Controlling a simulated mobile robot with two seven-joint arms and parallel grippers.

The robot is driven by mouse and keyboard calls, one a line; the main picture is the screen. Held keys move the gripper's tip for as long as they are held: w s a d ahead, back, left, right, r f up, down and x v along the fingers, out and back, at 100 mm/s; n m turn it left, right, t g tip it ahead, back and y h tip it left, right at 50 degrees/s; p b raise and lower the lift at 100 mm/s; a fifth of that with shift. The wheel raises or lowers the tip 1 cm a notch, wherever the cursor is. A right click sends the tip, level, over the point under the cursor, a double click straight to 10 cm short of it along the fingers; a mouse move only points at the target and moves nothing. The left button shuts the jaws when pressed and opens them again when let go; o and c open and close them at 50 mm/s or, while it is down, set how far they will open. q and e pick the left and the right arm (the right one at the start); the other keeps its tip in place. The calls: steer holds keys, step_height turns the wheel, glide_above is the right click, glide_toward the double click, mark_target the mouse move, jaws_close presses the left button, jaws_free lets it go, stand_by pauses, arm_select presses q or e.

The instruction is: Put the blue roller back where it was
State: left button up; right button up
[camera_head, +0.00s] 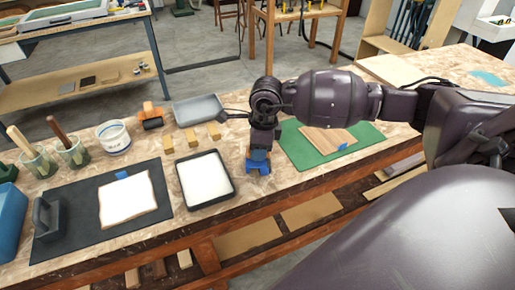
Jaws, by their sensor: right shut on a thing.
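My right gripper (260,148) points down over the workbench (285,182), between the white tray and the green mat. It is shut on the blue roller (258,167), whose blue part shows just below the fingers, close to the bench top. The fingers and wrist hide much of the roller, and I cannot tell whether it touches the bench. An orange roller (150,116) with a dark drum lies at the back of the bench, left of the grey tray. My left gripper is not in view.
A black tray with a white filling (204,178) lies left of the gripper. Three wooden blocks (190,136) sit behind it, near a grey tray (198,108). A green mat (316,140) holds a wooden board (328,138). A dark mat (85,222) lies at left.

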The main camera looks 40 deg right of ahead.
steer(key=shift+f, duration=0.45)
steer(key=shift+s+f, duration=0.1)
steer(key=shift+f+b, duration=0.25)
steer(key=shift+b, duration=0.05)
jaws_close()
steer(key=o, duration=0.6)
jaws_free()
steer(key=shift+s, duration=0.1)
steer(key=o, duration=0.4)
steer(key=shift+f, duration=0.2)
steer(key=shift+c, duration=0.2)
steer(key=shift+r, duration=0.1)
steer(key=shift+a+r, duration=0.1)
steer(key=shift+r, duration=0.2)
step_height(320, 180, up, 13)
steer(key=d+p, duration=0.1)
steer(key=shift+s+d+p, duration=0.15)
steer(key=shift+s+p, duration=0.05)
steer(key=shift+p, duration=0.15)
